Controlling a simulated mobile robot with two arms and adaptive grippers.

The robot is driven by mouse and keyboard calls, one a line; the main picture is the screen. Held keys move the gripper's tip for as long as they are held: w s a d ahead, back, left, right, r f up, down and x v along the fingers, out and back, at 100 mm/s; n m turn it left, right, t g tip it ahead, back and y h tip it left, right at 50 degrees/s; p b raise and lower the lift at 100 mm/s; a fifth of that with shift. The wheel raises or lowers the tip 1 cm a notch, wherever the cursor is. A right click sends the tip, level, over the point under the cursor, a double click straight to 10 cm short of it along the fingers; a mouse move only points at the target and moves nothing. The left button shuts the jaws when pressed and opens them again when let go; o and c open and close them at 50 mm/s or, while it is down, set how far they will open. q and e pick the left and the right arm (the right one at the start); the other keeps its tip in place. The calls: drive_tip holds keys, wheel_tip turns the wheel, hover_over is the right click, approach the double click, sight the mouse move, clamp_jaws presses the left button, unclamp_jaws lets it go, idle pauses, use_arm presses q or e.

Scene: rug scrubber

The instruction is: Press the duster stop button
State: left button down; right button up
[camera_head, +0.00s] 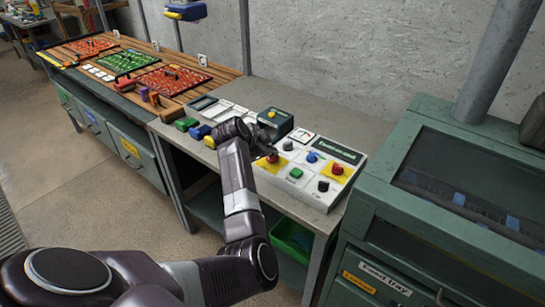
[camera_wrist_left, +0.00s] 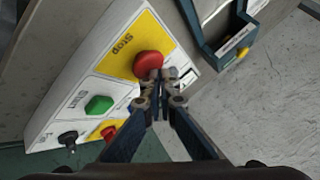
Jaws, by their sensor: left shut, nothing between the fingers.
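A red stop button (camera_wrist_left: 148,64) on a yellow patch marked "Stop" sits on the white control panel (camera_wrist_left: 70,110). In the head view the same red button (camera_head: 272,158) shows just beside my left gripper (camera_head: 266,147), partly covered by it. In the wrist view my left gripper (camera_wrist_left: 160,78) is shut and empty, its tips overlapping the edge of the red button. I cannot tell whether they touch it. A green start button (camera_wrist_left: 98,104) lies beside the stop patch. My right gripper is not in view.
A second red button (camera_head: 337,169) on yellow sits at the panel's right end, near black and blue knobs. A dark green box (camera_head: 275,119) stands behind the gripper. A green cabinet (camera_head: 440,190) stands at the right, and a wooden rack (camera_head: 150,80) at the left.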

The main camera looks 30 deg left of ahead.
sight(271, 158)
use_arm(q)
drive_tip(key=shift+f, duration=0.45)
drive_tip(key=shift+r, duration=0.1)
idle(0.4)
drive_tip(key=shift+r+p, duration=0.85)
drive_tip(key=shift+r, duration=0.05)
drive_tip(key=shift+r, duration=0.1)
wheel_tip(271, 158, up, 5)
drive_tip(key=p, duration=0.5)
drive_tip(key=shift+s+f, duration=0.1)
drive_tip(key=shift+f, duration=0.1)
